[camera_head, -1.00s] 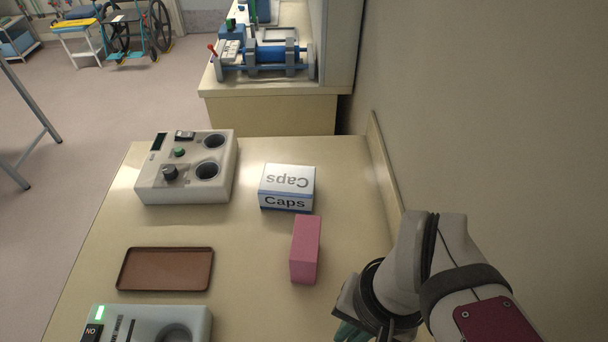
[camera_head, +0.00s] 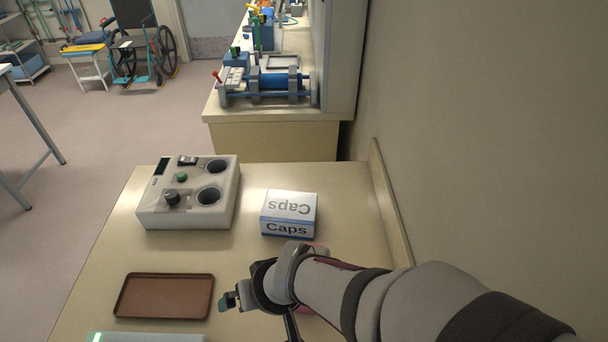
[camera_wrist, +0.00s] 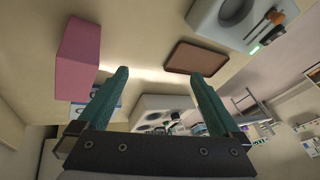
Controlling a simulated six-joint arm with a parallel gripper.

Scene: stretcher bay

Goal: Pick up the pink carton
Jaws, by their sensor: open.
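The pink carton (camera_head: 318,248) is mostly hidden behind my arm in the head view, with slivers of pink showing just in front of the Caps box. In the wrist view the pink carton (camera_wrist: 78,58) stands at upper left, to the left of my gripper (camera_wrist: 158,78). The two green fingers are wide apart with nothing between them. In the head view my gripper (camera_head: 230,301) is to the left of the carton, near the brown tray, with only a finger end showing.
A white and blue Caps box (camera_head: 289,213) stands just behind the carton. A brown tray (camera_head: 164,296) lies at left. A white device (camera_head: 188,215) with two round wells stands behind it. Another device (camera_wrist: 247,22) shows in the wrist view. A wall runs along the right.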

